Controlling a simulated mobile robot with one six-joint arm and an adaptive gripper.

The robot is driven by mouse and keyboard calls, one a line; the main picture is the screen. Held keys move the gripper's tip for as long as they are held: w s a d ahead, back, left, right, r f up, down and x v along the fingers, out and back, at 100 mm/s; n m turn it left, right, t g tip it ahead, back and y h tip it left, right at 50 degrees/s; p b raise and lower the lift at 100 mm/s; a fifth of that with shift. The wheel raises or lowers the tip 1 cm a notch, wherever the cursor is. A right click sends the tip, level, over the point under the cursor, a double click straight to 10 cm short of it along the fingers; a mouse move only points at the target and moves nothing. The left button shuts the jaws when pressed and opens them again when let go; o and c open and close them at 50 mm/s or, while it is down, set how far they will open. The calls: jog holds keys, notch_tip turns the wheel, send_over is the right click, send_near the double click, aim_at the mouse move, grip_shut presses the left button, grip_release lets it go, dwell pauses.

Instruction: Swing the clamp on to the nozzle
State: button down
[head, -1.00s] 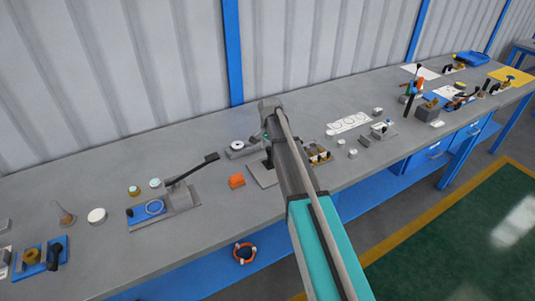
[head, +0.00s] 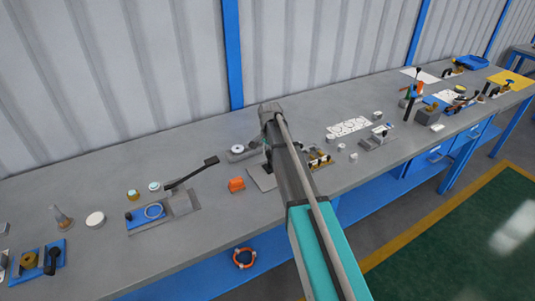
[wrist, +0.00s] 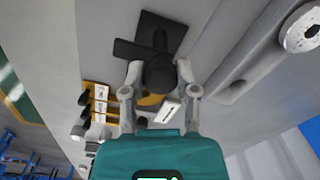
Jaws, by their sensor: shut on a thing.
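In the wrist view, my gripper (wrist: 159,80) has its two grey fingers on either side of a dark round knob (wrist: 160,74) and is shut on it. A black crossed bar piece (wrist: 152,36), seemingly of the clamp, lies just beyond the knob. A white block with a black mark (wrist: 168,111) and a brass-coloured part (wrist: 148,101) sit beside and partly under the fingers. I cannot tell which part is the nozzle, or whether the clamp touches it. In the head view, my arm hides the gripper and most of this fixture; a grey plate edge (head: 262,179) shows.
A lever fixture (head: 180,202) is further left.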

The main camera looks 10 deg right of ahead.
jog(key=shift+s+a, duration=0.15)
jog(key=shift+a, duration=0.1)
jog(key=shift+d, duration=0.25)
jog(key=shift+n, duration=0.3)
jog(key=shift+d+n, duration=0.1)
jog(key=shift+n, duration=0.3)
jog(key=n, duration=0.4)
jog(key=shift+d, duration=0.1)
jog(key=n, duration=0.3)
jog(key=shift+w+n, duration=0.2)
jog(key=shift+n, duration=0.1)
jog(key=n, duration=0.4)
jog(key=shift+n, duration=2.5)
jog(key=shift+a, duration=0.2)
